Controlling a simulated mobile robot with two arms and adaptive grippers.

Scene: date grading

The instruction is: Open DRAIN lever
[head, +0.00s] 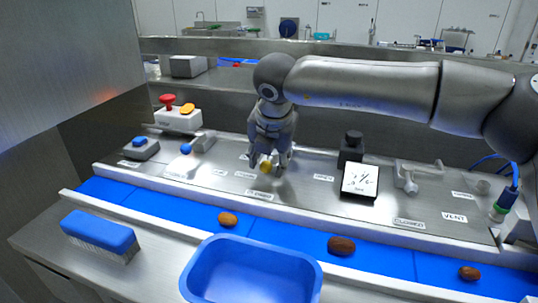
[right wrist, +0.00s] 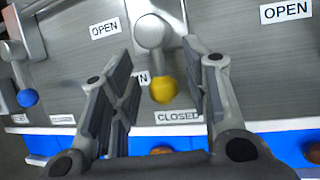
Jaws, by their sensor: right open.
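The DRAIN lever has a round grey pivot and a yellow ball knob (head: 266,167). In the right wrist view the yellow knob (right wrist: 163,90) hangs below the pivot, towards a CLOSED label (right wrist: 178,117). An OPEN label (right wrist: 104,28) is up and left of the pivot. A label ending in "IN" is partly hidden behind a finger. My right gripper (head: 270,158) points down over the lever. In the wrist view my right gripper (right wrist: 157,75) is open, with one finger on each side of the knob and visible gaps. My left gripper is out of view.
A blue-knobbed lever (head: 186,149) and a box with a red button (head: 168,100) stand to the left. A black-framed display (head: 360,181) and a grey VENT-side valve (head: 405,176) are to the right. Dates lie on the blue belt (head: 190,211) in front, beyond a blue tray (head: 250,246).

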